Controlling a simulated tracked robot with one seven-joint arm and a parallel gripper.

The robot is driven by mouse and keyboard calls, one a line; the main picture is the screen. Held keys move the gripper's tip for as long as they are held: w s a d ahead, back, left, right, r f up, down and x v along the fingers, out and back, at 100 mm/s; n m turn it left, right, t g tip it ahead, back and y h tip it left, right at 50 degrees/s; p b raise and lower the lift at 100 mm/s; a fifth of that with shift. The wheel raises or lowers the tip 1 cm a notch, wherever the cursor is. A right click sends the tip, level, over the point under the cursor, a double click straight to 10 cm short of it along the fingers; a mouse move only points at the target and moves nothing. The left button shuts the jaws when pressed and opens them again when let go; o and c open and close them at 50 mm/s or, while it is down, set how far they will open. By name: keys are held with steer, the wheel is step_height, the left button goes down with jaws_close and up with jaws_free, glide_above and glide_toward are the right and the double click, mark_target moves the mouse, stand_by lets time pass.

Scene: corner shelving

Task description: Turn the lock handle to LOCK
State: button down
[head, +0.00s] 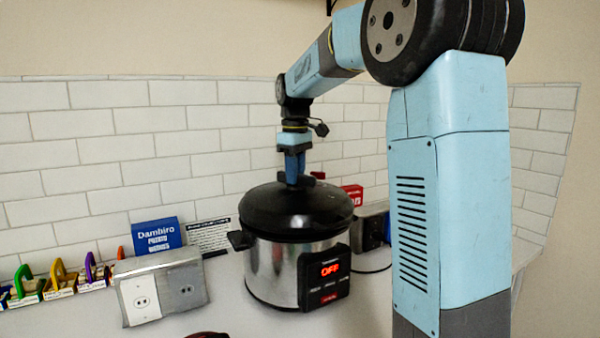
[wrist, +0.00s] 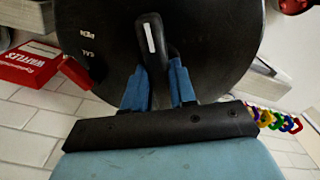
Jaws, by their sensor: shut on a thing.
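A steel cooker (head: 272,268) with a black lid (head: 262,207) stands on the counter; its front panel (head: 324,275) shows a red "OFF". In the wrist view, the lid (wrist: 225,50) fills the upper middle. The black lock handle (wrist: 151,60) on it carries a white stripe. Partly visible letters on the lid left of the handle look like "PEN" and "CAL". My gripper (head: 293,178) points down at the lid's top from above. In the wrist view, my gripper's blue fingers (wrist: 158,82) are closed on either side of the handle.
A red waffles box (wrist: 28,66) stands beside the cooker. A tiled wall (head: 180,130) is close behind.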

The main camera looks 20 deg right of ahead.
steer(key=shift+a+f, duration=0.15)
steer(key=c, duration=1.3)
jaws_free()
steer(key=shift+c, duration=0.2)
steer(key=shift+o, duration=0.8)
steer(key=shift+w+f, duration=0.1)
steer(key=shift+w, duration=0.05)
steer(key=shift+o, duration=1.3)
steer(key=shift+r, duration=0.2)
step_height(320, 180, up, 14)
steer(key=shift+f, duration=0.25)
